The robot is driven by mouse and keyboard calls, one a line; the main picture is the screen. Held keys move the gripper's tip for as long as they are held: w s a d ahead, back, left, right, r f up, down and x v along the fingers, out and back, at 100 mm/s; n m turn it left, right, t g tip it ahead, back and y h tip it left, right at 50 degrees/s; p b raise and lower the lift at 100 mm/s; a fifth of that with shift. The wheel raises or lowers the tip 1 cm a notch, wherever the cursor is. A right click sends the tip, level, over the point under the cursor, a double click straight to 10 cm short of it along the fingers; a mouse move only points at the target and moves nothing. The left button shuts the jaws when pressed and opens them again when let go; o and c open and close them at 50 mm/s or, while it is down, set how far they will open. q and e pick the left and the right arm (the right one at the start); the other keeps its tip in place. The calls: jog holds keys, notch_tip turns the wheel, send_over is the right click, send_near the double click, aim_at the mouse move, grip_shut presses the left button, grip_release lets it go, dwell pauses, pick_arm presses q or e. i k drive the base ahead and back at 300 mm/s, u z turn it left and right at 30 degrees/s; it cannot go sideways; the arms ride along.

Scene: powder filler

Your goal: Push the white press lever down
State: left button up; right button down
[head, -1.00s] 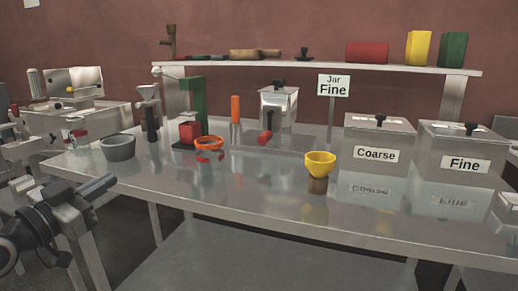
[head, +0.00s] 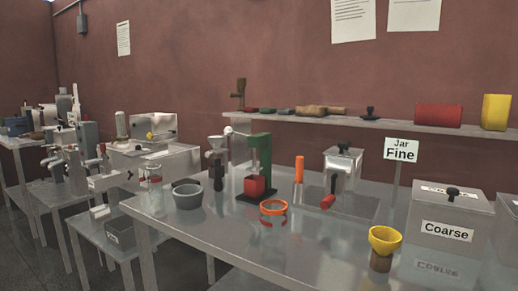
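A green press (head: 264,155) stands on the metal table towards its left part, on a dark base. Its lever, with a white round knob (head: 228,131), sticks out to the left from near the top of the press and looks raised, about level. A red block (head: 254,187) sits low in the press. Neither of my grippers is in view, and nothing touches the lever.
A grey bowl (head: 188,197), a funnel stand (head: 217,160) and an orange ring (head: 273,208) are around the press. A yellow funnel cup (head: 384,241) and the Coarse bin (head: 449,222) stand right. A shelf (head: 340,122) runs behind. The front middle of the table is clear.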

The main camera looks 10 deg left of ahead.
aim_at(228, 131)
jog(key=u, duration=2.35)
jog(key=i, duration=1.4)
jog(key=z, duration=1.4)
